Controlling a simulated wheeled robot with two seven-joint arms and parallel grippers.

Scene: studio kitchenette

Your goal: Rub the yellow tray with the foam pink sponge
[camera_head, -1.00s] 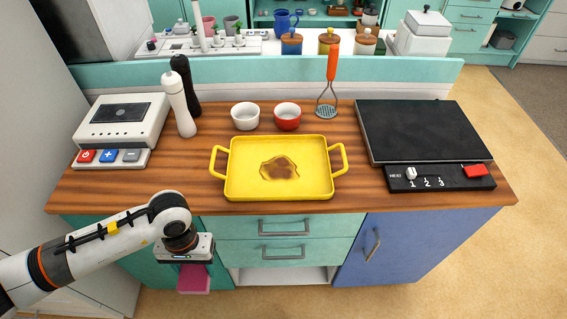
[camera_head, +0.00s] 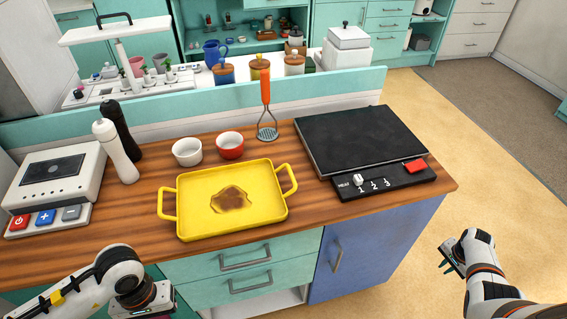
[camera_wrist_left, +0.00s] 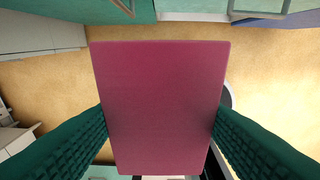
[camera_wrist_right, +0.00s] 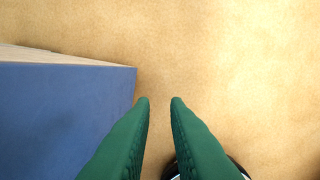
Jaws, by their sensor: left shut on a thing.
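The yellow tray (camera_head: 262,212) lies flat on the wooden counter, with a brown stain (camera_head: 232,199) on its inside. The pink sponge (camera_wrist_left: 160,75) fills the middle of the left wrist view, held between the green fingers of my left gripper (camera_wrist_left: 160,118). In the head view my left wrist is at the bottom edge, in front of the counter and left of the tray; the fingers are out of frame there. My right gripper (camera_head: 450,257) is off the counter's right side. In the right wrist view its fingers (camera_wrist_right: 159,100) are apart with nothing between them.
White (camera_head: 187,152) and red (camera_head: 230,146) bowls and a masher (camera_head: 266,115) stand behind the tray. A black hob (camera_head: 362,140) is to its right. Two mills (camera_head: 117,152) and a scale (camera_head: 55,182) are to its left. A blue cabinet (camera_wrist_right: 65,115) is beside my right gripper.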

